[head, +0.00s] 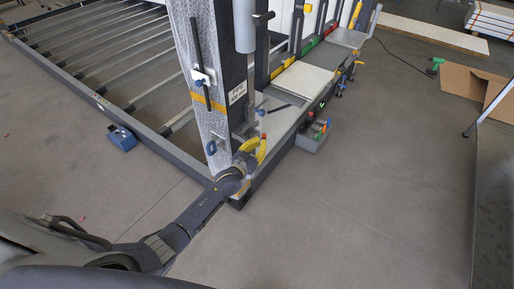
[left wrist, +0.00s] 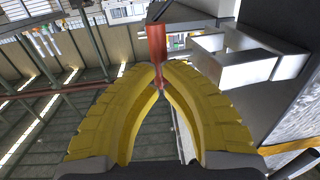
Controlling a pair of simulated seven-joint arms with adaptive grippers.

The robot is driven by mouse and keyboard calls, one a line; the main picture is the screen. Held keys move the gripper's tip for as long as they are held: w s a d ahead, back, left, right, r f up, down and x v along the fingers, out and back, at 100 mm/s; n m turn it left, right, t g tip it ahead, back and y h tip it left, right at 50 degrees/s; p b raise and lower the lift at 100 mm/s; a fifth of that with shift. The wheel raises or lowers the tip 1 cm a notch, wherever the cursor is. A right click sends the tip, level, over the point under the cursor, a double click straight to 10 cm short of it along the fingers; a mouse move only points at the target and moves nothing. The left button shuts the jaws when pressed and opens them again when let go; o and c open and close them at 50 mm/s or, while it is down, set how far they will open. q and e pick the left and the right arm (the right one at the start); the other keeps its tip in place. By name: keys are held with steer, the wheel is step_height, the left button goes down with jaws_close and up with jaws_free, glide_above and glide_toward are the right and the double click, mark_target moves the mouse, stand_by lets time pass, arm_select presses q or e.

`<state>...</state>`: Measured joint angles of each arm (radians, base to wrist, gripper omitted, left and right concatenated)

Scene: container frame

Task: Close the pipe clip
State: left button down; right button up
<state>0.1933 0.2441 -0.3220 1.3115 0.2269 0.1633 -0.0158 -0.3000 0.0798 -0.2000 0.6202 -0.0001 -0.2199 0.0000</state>
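My left gripper (head: 257,148) has yellow fingers and is at the lower part of the upright frame post. In the left wrist view its fingers (left wrist: 158,82) come together around the lower end of a red handle (left wrist: 156,45), which narrows between the fingertips. A pale grey bracket (left wrist: 240,68) with an open, angular shape stands just right of the red handle; it looks like the pipe clip, but I cannot tell how far it is closed. In the head view the clip is too small to make out. My right gripper is not in view.
The tall post (head: 213,85) with a grey pipe (head: 245,25) rises beside my left gripper. A long bench (head: 300,82) runs back to the right. A blue box (head: 121,138) sits on the floor at left. The floor (head: 350,200) at centre right is clear.

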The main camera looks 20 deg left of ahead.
arm_select(q)
steer(key=shift+w, duration=0.25)
steer(key=shift+x, duration=0.75)
steer(key=shift+a, duration=0.1)
